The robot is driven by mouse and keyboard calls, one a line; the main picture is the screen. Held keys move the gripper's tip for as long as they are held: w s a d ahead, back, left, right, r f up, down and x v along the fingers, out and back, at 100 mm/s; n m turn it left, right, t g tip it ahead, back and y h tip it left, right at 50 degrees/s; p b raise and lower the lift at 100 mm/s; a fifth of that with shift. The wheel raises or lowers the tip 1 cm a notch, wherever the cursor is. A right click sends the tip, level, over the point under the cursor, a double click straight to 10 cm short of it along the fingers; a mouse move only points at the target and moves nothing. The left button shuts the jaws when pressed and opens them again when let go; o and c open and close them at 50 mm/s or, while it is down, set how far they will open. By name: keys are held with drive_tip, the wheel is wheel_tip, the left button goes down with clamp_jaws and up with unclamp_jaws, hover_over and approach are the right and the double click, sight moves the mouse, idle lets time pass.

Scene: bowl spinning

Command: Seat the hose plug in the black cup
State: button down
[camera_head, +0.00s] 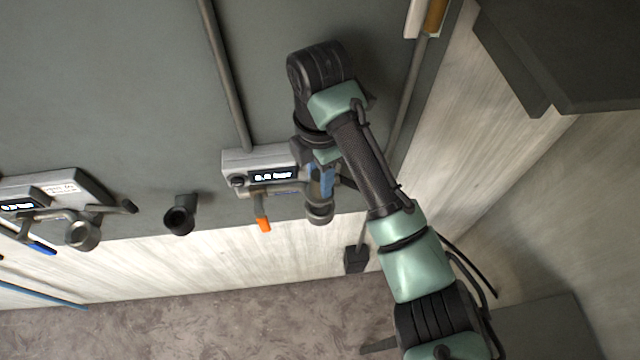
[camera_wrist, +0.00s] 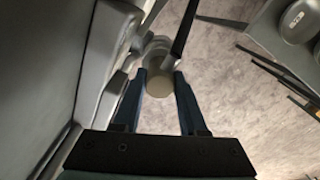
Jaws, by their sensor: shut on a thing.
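The black cup (camera_head: 180,218) is fixed to the grey wall in the head view, its dark open mouth facing the camera. My gripper (camera_head: 322,190) is to the right of the cup, beside a white box with a lit display (camera_head: 272,170). Its blue fingers are shut on a grey cylindrical end, which I take to be the hose plug (camera_head: 320,212). In the wrist view the plug (camera_wrist: 159,82) sits between the two fingertips of my gripper (camera_wrist: 160,95). The plug is well apart from the cup. My arm partly hides the box and hose.
An orange lever (camera_head: 263,223) hangs under the display box, between plug and cup. A second display unit (camera_head: 60,195) with a similar grey end and a blue lever (camera_head: 42,248) is at far left. A pipe (camera_head: 228,75) runs along the wall. A dark cabinet (camera_head: 560,50) is at upper right.

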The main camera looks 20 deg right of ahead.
wheel_tip(320, 180, up, 6)
drive_tip(key=shift+d+f+p, duration=0.1)
drive_tip(key=shift+p, duration=0.9)
drive_tip(key=shift+r+p, duration=2.25)
